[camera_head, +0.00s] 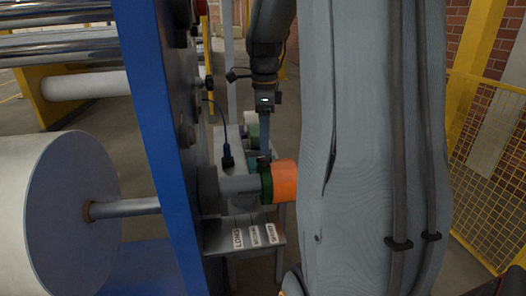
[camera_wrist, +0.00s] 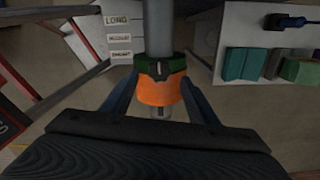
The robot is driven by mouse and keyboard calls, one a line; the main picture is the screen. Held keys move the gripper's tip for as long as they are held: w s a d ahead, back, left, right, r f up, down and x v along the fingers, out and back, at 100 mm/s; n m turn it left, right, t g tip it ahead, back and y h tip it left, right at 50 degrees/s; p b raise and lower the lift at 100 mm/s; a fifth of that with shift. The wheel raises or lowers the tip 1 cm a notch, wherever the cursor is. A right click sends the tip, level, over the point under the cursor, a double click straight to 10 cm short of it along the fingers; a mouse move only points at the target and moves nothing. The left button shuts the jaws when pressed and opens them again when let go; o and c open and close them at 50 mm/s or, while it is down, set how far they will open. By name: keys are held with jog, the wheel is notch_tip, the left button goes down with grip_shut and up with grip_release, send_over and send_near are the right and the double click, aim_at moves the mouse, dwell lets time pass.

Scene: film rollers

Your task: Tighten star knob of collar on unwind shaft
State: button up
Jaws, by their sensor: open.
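The unwind shaft (camera_head: 240,184) sticks out to the right of the blue frame and also shows in the wrist view (camera_wrist: 158,28). Near its free end sits a dark green collar (camera_wrist: 172,63), directly against an orange ring (camera_wrist: 160,94); the orange ring also shows in the head view (camera_head: 284,181). A small dark piece with a pale slot shows on the green collar; I cannot make out a star-shaped knob. My gripper (camera_wrist: 160,78) is open, its fingers on either side of the collar and ring. In the head view, my gripper (camera_head: 265,158) comes down from above onto the collar.
A blue machine frame (camera_head: 152,120) stands left of the shaft, with a large white roll (camera_head: 70,215) beyond it. A grey bench (camera_head: 245,240) below carries labels, including LONG.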

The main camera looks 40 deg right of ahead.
jog(key=shift+r+b, duration=0.4)
jog(key=shift+r, duration=1.4)
